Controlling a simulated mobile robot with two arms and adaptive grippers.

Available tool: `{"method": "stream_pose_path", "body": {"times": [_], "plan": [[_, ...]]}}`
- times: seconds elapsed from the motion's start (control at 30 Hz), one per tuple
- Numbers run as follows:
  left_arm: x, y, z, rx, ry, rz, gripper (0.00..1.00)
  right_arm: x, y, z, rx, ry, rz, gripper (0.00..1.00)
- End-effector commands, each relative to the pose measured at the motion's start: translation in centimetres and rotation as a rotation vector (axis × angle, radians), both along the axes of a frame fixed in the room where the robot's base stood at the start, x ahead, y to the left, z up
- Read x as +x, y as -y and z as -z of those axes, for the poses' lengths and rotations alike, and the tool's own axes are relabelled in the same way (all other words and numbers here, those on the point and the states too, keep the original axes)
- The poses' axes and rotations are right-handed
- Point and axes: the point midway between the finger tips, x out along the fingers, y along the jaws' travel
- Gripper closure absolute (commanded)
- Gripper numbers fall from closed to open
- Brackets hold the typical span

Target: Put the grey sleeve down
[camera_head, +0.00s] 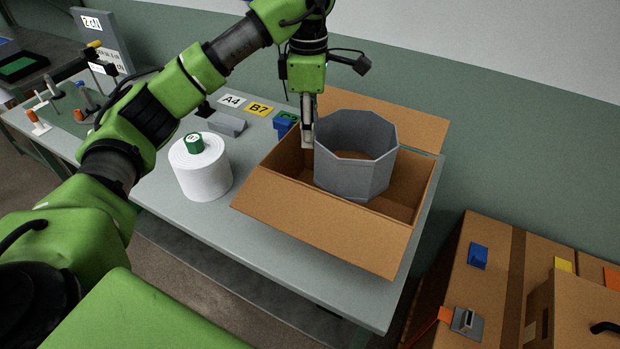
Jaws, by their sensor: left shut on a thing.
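The grey sleeve (352,172) is a wide, open, many-sided ring. It is upright inside the open cardboard box (325,232) or just over its floor; I cannot tell whether it touches the bottom. My left gripper (308,140) points down at the sleeve's left edge and is shut on its wall. The fingertips are partly hidden at the wall. My right gripper is not in view.
A white yarn cone (203,172) with a green top stands left of the box on the grey table (265,255). Grey and blue holders (286,124) sit behind, by labels A4 and B7. Closed cardboard boxes (490,300) stand at the lower right.

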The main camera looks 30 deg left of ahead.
Motion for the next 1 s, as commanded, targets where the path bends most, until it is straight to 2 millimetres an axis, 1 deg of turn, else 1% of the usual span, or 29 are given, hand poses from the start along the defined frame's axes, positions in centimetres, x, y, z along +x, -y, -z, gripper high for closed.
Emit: {"method": "stream_pose_path", "body": {"times": [0.03, 0.1, 0.13, 0.3, 0.4, 0.67, 0.87, 1.0], "plan": [[-0.1, 0.1, 1.5, -0.003, -0.005, 0.001, 1.0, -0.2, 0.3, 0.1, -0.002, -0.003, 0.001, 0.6], [-0.2, 0.1, 3.1, -0.002, -0.007, 0.002, 1.0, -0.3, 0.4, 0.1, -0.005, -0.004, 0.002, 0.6], [-0.2, 0.1, 3.9, -0.003, -0.006, 0.001, 1.0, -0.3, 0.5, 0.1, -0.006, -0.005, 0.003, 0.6], [-0.1, 0.0, 7.6, -0.001, -0.005, 0.0, 1.0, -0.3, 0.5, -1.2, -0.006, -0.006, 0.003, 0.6], [-0.1, 0.0, 9.2, 0.0, -0.002, 0.0, 1.0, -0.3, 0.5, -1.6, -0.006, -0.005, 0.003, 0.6], [-0.1, 0.0, 11.3, 0.0, -0.002, 0.0, 1.0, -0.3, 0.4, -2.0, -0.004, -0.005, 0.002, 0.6], [-0.1, 0.0, 14.1, -0.001, -0.004, 0.0, 1.0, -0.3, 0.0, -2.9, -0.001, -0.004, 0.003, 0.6], [0.0, 0.0, 14.6, 0.0, 0.002, 0.001, 1.0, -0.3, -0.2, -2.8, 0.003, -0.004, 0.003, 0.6]]}}
